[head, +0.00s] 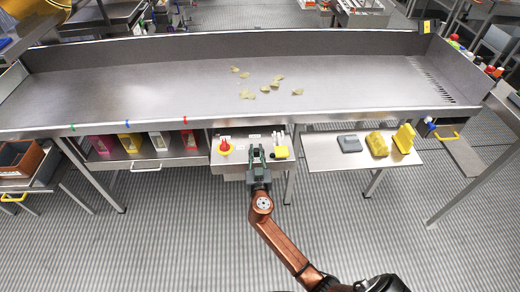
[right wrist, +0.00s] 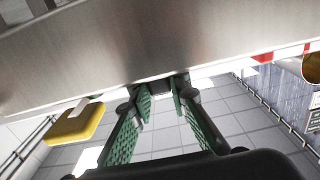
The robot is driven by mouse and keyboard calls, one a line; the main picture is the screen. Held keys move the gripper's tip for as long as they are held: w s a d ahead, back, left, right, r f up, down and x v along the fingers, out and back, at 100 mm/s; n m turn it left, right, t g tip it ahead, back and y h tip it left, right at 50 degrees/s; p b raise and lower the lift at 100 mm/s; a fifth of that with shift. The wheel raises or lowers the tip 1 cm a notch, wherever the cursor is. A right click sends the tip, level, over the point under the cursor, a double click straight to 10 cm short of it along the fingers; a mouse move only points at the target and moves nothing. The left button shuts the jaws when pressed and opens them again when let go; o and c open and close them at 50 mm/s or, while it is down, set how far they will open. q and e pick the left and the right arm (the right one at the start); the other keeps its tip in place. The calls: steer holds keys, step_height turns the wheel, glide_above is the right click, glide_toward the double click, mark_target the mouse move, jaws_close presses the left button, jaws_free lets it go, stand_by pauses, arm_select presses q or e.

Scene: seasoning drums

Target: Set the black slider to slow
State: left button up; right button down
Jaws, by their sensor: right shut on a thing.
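My right gripper (head: 257,149) reaches the middle of the panel. In the right wrist view its green-padded fingers (right wrist: 160,90) close around a small dark piece, the black slider (right wrist: 159,87). The gripper hides most of the slider in the head view, and I cannot read its setting. My left gripper is not in view.
The long trough (head: 130,85) holds several chips (head: 275,80). A shelf (head: 315,155) at the right carries a grey item (head: 349,144) and two yellow items (head: 377,144). The floor in front is clear.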

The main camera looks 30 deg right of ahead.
steer(key=c, duration=1.8)
jaws_free()
steer(key=shift+s, duration=0.1)
steer(key=v, duration=1.2)
